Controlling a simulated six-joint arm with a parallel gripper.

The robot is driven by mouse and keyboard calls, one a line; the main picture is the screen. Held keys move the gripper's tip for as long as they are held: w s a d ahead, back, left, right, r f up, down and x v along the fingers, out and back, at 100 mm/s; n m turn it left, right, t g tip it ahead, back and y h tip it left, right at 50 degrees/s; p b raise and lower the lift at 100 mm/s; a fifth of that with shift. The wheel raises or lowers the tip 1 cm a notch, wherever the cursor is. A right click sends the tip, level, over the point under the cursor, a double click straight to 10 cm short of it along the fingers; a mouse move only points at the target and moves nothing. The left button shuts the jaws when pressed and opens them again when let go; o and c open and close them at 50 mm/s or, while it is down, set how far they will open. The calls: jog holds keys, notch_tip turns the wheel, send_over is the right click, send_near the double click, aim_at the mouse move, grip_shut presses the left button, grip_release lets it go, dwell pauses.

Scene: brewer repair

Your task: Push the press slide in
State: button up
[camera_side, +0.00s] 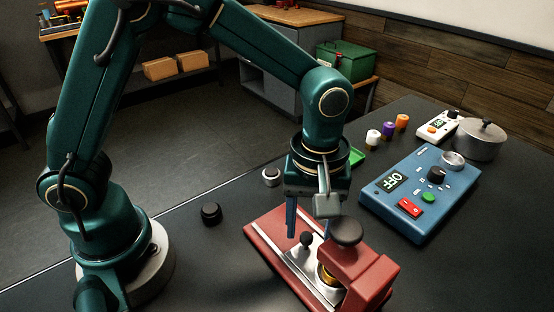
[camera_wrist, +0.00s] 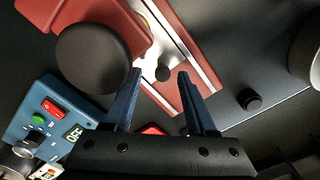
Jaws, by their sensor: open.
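The red press (camera_side: 375,272) stands at the front of the dark table, with a round dark knob (camera_side: 347,231) on top. In the wrist view the open fingers (camera_wrist: 160,75) frame the slide. I cannot tell whether a finger touches the knob.
A blue control box (camera_side: 420,190) showing OFF stands to the right of the press. A black knob (camera_side: 211,214) and a silver-and-black piece (camera_side: 271,176) lie on the table at left. A pot (camera_side: 480,140) and several small coloured caps stand behind. The table left of the press is mostly clear.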

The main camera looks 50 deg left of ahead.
jog(key=shift+r, duration=1.8)
jog(key=shift+w+a, duration=0.1)
jog(key=s+a+r+t, duration=0.3)
jog(key=a+r+t, duration=0.1)
jog(key=a+r, duration=0.45)
jog(key=s+a+f+m+t, duration=0.1)
jog(key=s+a+f+m, duration=0.1)
jog(key=s+m, duration=0.4)
jog(key=a+m, duration=0.1)
jog(key=m, duration=0.2)
jog(key=shift+s+a+t, duration=0.15)
jog(key=shift+s+t, duration=0.05)
jog(key=shift+t, duration=0.1)
